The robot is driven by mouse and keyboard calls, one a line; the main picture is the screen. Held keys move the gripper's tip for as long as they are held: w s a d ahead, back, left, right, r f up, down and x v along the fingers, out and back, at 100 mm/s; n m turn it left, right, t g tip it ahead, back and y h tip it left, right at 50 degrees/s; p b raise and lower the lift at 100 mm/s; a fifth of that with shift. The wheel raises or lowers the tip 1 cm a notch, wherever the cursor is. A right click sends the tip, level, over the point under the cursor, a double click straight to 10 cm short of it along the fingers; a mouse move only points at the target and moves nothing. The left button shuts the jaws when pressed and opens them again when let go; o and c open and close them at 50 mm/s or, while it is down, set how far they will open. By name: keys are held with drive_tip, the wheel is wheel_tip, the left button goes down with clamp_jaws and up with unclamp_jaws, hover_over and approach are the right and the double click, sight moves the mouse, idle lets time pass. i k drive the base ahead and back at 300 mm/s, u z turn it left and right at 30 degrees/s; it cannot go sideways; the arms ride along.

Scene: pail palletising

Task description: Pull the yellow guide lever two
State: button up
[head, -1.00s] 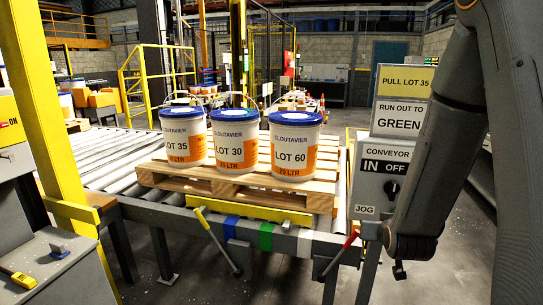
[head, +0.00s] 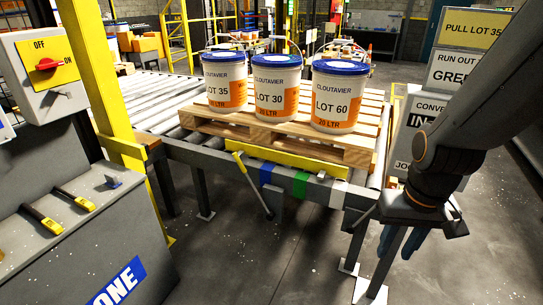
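The yellow-handled lever (head: 240,162) stands at the front of the conveyor, left of the blue band. Its grey rod slants down to the right, with its handle end up and left. A yellow guide bar (head: 285,162) runs along the conveyor edge below the pallet. My gripper (head: 425,222) is at the right, over the conveyor's front right corner, well apart from the yellow lever. The red-handled lever is hidden behind my arm; a bit of grey rod shows beside the gripper.
A wooden pallet (head: 365,156) on the conveyor carries pails marked LOT 35 (head: 223,82), LOT 30 (head: 275,92) and LOT 60 (head: 338,100). A yellow post (head: 100,75) and a grey cabinet (head: 65,235) stand left. Floor (head: 250,265) before the conveyor is clear.

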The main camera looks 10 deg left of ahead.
sight(270, 216)
drive_tip(key=u, duration=0.85)
drive_tip(key=i, duration=0.85)
drive_tip(key=u, duration=0.8)
drive_tip(key=i, duration=0.65)
drive_tip(key=z, duration=0.75)
drive_tip(key=i, duration=0.8)
drive_tip(key=z, duration=0.75)
